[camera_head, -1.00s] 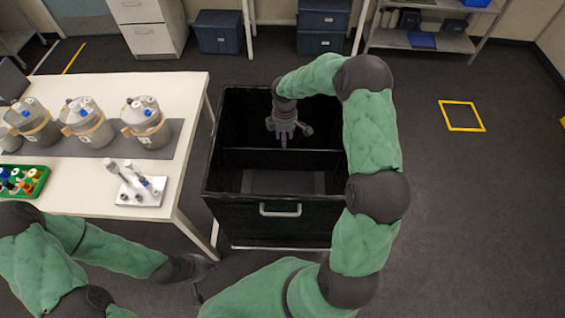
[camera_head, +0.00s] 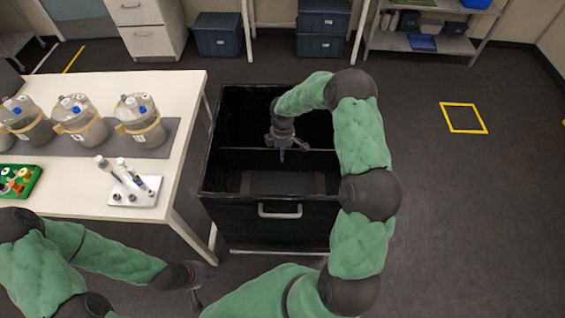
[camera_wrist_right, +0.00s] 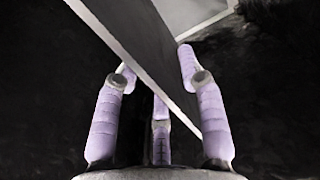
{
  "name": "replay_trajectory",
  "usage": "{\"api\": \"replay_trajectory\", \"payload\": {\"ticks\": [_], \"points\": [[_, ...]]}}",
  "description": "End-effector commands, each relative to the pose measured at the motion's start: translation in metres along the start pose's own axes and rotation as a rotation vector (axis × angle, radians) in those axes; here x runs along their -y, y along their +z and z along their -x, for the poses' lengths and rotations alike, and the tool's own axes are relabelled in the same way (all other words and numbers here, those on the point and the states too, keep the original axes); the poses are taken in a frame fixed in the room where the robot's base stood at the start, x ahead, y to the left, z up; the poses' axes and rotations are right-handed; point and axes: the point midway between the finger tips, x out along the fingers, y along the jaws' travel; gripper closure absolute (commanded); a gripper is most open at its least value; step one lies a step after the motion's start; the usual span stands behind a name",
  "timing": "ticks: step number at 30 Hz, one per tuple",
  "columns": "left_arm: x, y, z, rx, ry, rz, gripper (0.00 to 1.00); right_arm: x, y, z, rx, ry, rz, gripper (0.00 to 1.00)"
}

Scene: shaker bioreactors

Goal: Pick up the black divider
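The black divider (camera_head: 240,150) stands across the inside of the black bin (camera_head: 215,185), with its pale top edge showing in the head view. In the right wrist view it is a dark panel (camera_wrist_right: 150,50) with a light edge, running diagonally between the fingers. My right gripper (camera_head: 281,152) is inside the bin at the divider. Its fingers (camera_wrist_right: 158,85) are spread apart on both sides of the panel; I cannot tell whether they touch it. My left gripper (camera_head: 205,287) is low beside the bin's front left, away from the divider, with its fingers apart and empty.
The bin has a pale front handle (camera_head: 280,211). A white table (camera_head: 90,205) on the left holds several grey vessels (camera_head: 140,118), a pipette stand (camera_head: 135,192) and a green tray (camera_head: 18,180). The floor to the right is clear around a yellow square (camera_head: 463,117).

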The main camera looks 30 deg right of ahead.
Motion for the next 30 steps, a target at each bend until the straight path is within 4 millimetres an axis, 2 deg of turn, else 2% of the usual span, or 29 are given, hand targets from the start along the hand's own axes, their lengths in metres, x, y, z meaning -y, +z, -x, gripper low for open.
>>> {"api": "replay_trajectory", "payload": {"ticks": [1, 3, 10, 11, 12, 15, 30], "points": [[0.0018, -0.0001, -0.0050, 0.000, 0.000, 0.000, 1.00, 0.0003, 0.0007, -0.0104, 0.001, -0.002, 0.000, 0.60], [0.0024, -0.0002, -0.0067, 0.000, 0.000, 0.000, 1.00, 0.0001, 0.0007, -0.0164, 0.001, 0.000, 0.000, 0.60], [0.0021, -0.0002, -0.0059, 0.000, 0.000, 0.000, 1.00, -0.0004, 0.0006, -0.0171, 0.000, 0.001, -0.001, 0.60], [0.0021, -0.0002, -0.0058, 0.000, 0.000, 0.000, 1.00, -0.0004, 0.0006, -0.0170, 0.000, 0.001, -0.001, 0.63], [0.0021, -0.0002, -0.0058, 0.000, 0.000, 0.000, 1.00, -0.0003, 0.0006, -0.0170, 0.000, 0.001, -0.001, 0.74], [0.0021, -0.0002, -0.0058, 0.000, 0.000, 0.000, 1.00, -0.0003, 0.0006, -0.0170, 0.000, 0.001, -0.001, 1.00], [0.0015, -0.0001, -0.0041, 0.000, 0.000, 0.000, 1.00, -0.0009, 0.0005, -0.0114, 0.000, 0.003, -0.001, 1.00]]}}
